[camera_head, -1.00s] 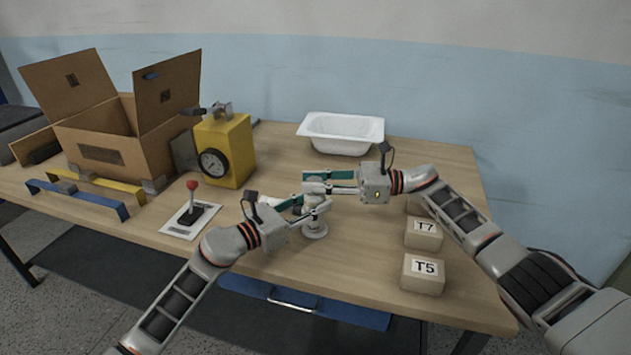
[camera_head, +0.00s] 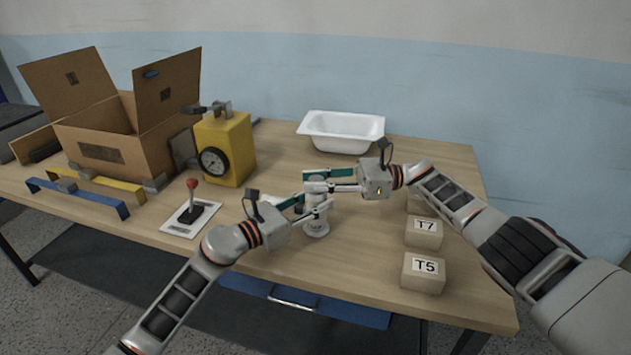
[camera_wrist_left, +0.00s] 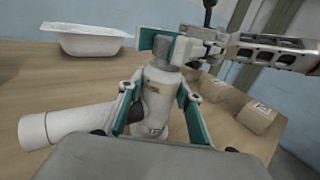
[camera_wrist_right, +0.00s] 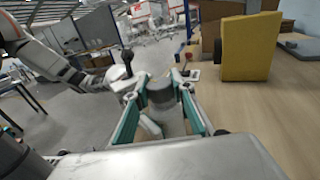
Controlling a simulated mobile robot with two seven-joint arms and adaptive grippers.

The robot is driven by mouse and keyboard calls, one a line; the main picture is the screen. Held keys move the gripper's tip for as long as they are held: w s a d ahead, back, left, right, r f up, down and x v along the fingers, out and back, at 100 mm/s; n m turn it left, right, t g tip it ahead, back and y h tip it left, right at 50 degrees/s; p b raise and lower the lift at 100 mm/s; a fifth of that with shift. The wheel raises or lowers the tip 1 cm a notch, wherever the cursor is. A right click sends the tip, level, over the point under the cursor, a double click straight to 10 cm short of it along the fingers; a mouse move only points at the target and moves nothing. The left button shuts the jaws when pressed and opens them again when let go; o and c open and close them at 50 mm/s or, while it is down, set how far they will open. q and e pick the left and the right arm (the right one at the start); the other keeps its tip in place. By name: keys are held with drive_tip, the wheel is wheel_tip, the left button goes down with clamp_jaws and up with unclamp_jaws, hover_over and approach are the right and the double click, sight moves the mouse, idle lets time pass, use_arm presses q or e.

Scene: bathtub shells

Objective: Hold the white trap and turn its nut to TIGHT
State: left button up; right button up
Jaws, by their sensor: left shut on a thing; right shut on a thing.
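The white trap (camera_head: 316,229) stands upright near the table's middle. Its body (camera_wrist_left: 157,98) and a white side pipe (camera_wrist_left: 75,122) show in the left wrist view. A grey nut (camera_wrist_left: 168,52) sits on top; it also shows in the right wrist view (camera_wrist_right: 162,95). My left gripper (camera_head: 314,208) is shut on the trap's body. My right gripper (camera_head: 320,181) is shut on the nut from the right, above the left one. Small marks on the body are too small to read, and the fingers partly hide the nut.
A white tub (camera_head: 342,133) stands behind. A yellow gauge block (camera_head: 236,152), a red-knobbed lever (camera_head: 192,200) and an open cardboard box (camera_head: 120,135) stand left. Blocks T7 (camera_head: 423,236) and T5 (camera_head: 423,278) lie right, under my right arm.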

sight(317, 178)
drive_tip(key=o, duration=1.1)
drive_tip(key=shift+d+r, duration=0.1)
drive_tip(key=shift+r, duration=0.1)
wheel_tip(317, 178, up, 10)
drive_tip(key=shift+f, duration=0.1)
